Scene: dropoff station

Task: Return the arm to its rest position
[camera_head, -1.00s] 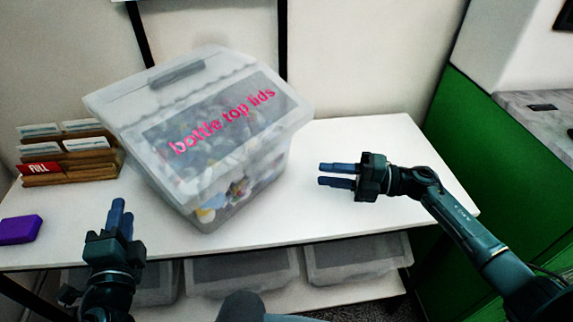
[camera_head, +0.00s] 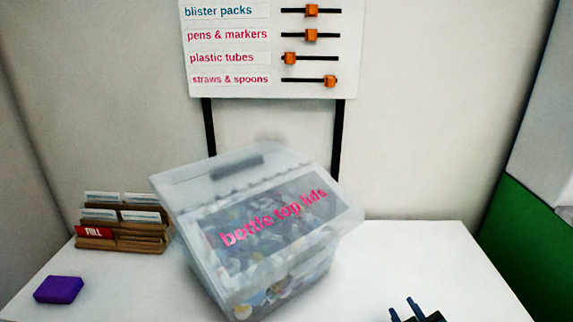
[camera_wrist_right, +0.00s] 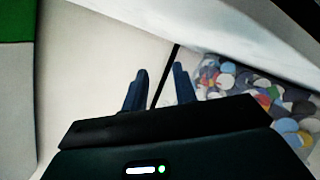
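My right gripper (camera_head: 403,308) shows at the bottom edge of the head view, to the right of the clear bin. Only its finger ends and a bit of its body are in the picture. In the right wrist view its two blue fingers (camera_wrist_right: 158,82) stand apart with nothing between them, so it is open and empty. The bin of bottle tops fills the right side of that view, beside the fingers. My left gripper is not in view.
The lidded bin marked "bottle top lids" (camera_head: 220,282) stands on the white table (camera_head: 455,262). A wooden card rack (camera_head: 150,242) and purple block (camera_head: 59,289) are at left. A slider board (camera_head: 232,88) hangs behind. The table's right side looks clear.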

